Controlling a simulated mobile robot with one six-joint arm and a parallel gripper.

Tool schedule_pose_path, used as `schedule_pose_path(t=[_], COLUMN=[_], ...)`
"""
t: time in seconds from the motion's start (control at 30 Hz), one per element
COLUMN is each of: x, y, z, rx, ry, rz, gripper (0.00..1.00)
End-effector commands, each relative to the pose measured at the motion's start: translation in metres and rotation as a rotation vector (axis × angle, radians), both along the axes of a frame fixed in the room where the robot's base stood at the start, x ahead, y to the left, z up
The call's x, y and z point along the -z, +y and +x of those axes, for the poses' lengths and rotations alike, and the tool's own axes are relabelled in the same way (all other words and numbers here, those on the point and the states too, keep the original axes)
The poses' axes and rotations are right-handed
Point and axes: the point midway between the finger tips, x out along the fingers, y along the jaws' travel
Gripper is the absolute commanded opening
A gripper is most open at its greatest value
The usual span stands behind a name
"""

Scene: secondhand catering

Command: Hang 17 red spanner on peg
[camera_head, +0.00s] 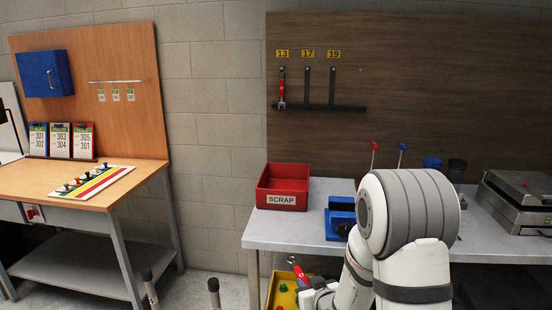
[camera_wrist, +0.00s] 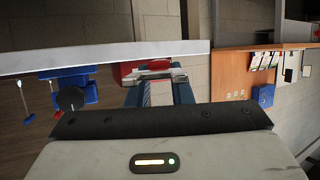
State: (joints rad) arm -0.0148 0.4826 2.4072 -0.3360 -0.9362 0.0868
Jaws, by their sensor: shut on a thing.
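A red spanner (camera_head: 298,270) with a metal ring end points up and left in the head view, low in front of the bench. My gripper (camera_head: 310,286) is shut on its lower part, and my arm partly hides the grip. The dark board (camera_head: 420,110) bears labels 13, 17 (camera_head: 308,54) and 19. A red spanner (camera_head: 282,88) hangs under 13. Under 17 is a dark upright strip (camera_head: 306,86) with no spanner on it.
A red SCRAP bin (camera_head: 283,200) stands on the bench's left end, beside a blue block (camera_head: 341,214). A yellow bin (camera_head: 285,294) with small coloured items is below the spanner. A grey appliance (camera_head: 515,200) stands at right. The wall front between the bench and board is open.

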Motion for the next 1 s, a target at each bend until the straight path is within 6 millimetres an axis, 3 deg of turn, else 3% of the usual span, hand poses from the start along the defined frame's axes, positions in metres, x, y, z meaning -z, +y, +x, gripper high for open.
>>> schedule_pose_path(t=[0.1,0.33,1.0], x=[0.025,0.050,0.053], y=[-0.024,-0.056,-0.070], z=[-0.007,-0.021,-0.023], rx=[0.124,0.284,0.322], ry=[0.006,0.002,-0.003], rz=[0.000,0.000,0.002], gripper=[0.00,0.00,0.00])
